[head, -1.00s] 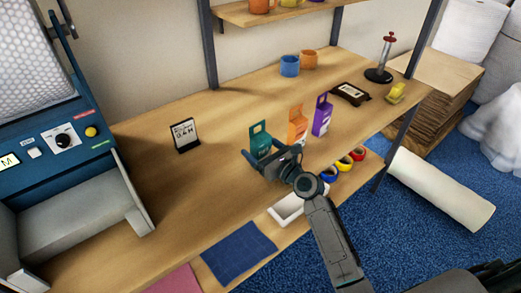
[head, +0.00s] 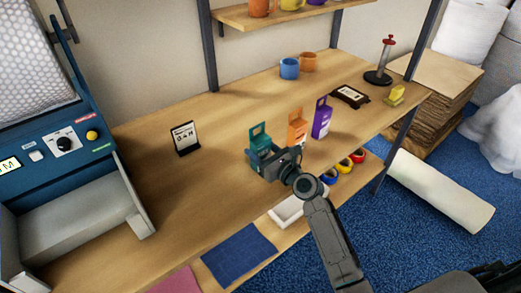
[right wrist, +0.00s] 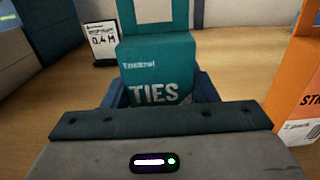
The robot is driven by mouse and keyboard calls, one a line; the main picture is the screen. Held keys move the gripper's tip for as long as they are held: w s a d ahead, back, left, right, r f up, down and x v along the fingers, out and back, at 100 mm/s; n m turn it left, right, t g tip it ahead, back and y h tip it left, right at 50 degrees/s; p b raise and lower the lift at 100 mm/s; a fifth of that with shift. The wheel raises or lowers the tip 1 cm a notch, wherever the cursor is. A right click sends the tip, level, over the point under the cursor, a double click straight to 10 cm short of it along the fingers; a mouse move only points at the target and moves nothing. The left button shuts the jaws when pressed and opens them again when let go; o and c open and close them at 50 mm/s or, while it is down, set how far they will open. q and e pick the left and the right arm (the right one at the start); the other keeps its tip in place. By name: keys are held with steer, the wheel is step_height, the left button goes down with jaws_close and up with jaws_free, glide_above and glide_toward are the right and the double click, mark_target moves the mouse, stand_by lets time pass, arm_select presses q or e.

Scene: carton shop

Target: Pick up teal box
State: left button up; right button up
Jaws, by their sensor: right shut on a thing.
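The teal box (head: 258,137) stands upright on the wooden table, with a hanging tab on top. In the right wrist view the teal box (right wrist: 155,75) shows the word "TIES" and sits between the blue fingers. My right gripper (head: 261,157) is shut on the lower part of the teal box, which hides that part in the head view. I cannot tell whether the box's base is off the table. My left gripper is not in view.
An orange box (head: 297,127) and a purple box (head: 321,118) stand just right of the teal box. A small sign (head: 185,138) stands to the left. Blue and orange mugs (head: 289,68) are behind.

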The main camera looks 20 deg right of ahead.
mark_target(258, 148)
steer(key=shift+r+p, duration=0.35)
steer(key=shift+r, duration=0.2)
step_height(258, 148, up, 2)
steer(key=p, duration=0.2)
steer(key=shift+r+p, duration=0.1)
steer(key=shift+p, duration=0.25)
steer(key=shift+s+a+r+p, duration=0.1)
steer(key=shift+s+a+p, duration=0.35)
steer(key=shift+s, duration=0.2)
steer(key=shift+s+a+r+p, duration=0.1)
steer(key=shift+s+a+p, duration=0.25)
steer(key=shift+s+p, duration=0.2)
steer(key=s+a+p, duration=0.2)
steer(key=s+a, duration=0.5)
steer(key=s, duration=0.4)
steer(key=shift+r, duration=0.4)
